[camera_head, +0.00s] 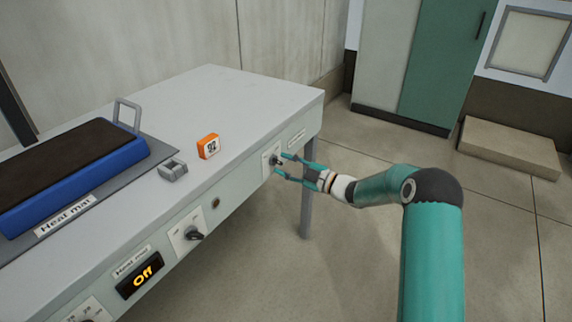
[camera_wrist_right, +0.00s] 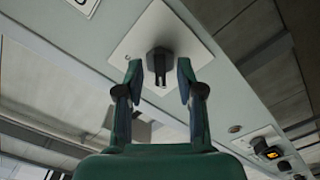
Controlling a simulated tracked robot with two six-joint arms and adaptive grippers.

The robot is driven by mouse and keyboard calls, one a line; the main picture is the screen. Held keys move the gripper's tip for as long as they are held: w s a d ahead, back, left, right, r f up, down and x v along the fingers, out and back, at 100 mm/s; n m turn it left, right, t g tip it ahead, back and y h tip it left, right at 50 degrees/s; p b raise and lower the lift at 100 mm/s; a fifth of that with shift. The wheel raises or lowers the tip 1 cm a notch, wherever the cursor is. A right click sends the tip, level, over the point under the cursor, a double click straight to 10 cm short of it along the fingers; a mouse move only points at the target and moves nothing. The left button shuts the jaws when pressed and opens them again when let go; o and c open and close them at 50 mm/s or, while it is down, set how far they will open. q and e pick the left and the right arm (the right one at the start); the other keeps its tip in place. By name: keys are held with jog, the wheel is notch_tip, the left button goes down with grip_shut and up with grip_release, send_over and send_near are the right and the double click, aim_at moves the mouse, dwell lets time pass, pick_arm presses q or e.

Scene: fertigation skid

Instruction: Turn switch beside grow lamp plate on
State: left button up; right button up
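The switch, a dark knob on a white plate, sits at the right end of the table's front panel; its plate (camera_head: 266,165) shows beside my right gripper (camera_head: 282,164). A label plate (camera_head: 297,137) is to its right, its text too small to read. In the right wrist view the dark knob (camera_wrist_right: 160,60) stands between the two fingertips of my right gripper (camera_wrist_right: 158,76). The fingers are open, one on each side, with a gap visible around the knob. My left gripper is not in view.
The table (camera_head: 250,95) carries a blue heat mat (camera_head: 110,170), a grey block (camera_head: 173,170) and an orange block (camera_head: 208,146) marked 02. Another knob (camera_head: 195,235) and a display reading Off (camera_head: 140,275) are further left on the panel.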

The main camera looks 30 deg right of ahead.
jog(key=shift+w+a, duration=0.25)
jog(key=shift+w, duration=0.35)
